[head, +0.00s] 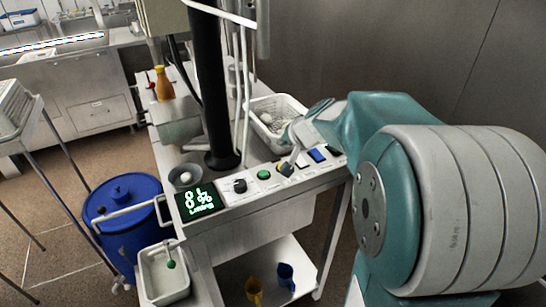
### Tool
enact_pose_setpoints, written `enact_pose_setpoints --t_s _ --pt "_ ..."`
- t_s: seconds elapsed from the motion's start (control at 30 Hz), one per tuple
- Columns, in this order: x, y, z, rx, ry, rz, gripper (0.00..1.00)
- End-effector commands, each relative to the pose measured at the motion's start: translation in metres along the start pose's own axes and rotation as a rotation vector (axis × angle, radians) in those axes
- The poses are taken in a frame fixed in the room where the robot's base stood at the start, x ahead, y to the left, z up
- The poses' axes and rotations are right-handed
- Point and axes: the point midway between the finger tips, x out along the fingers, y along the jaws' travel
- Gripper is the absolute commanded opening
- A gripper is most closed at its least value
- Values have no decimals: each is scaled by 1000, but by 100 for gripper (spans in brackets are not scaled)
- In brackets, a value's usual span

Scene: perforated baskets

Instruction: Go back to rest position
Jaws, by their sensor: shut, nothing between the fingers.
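My teal and grey arm comes in from the right and reaches over the control panel on the white table (270,190).
A black column (211,80) rises from the table. The panel has a black knob (240,186), green button (263,174), blue button (317,155) and lit display (200,199). A blue drum (122,205) and a white bin (164,277) stand left.

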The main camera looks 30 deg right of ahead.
Motion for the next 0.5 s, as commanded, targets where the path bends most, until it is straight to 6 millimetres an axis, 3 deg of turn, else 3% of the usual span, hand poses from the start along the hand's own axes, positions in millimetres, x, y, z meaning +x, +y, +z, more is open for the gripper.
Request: enact_pose_setpoints --t_s 0.27,0.37,0.5 --pt "-8 -10 9 -29 -14 -6 0" --pt "-27 -30 35 -104 -55 -14 0" --pt "-62 -54 86 -241 -134 -8 0"
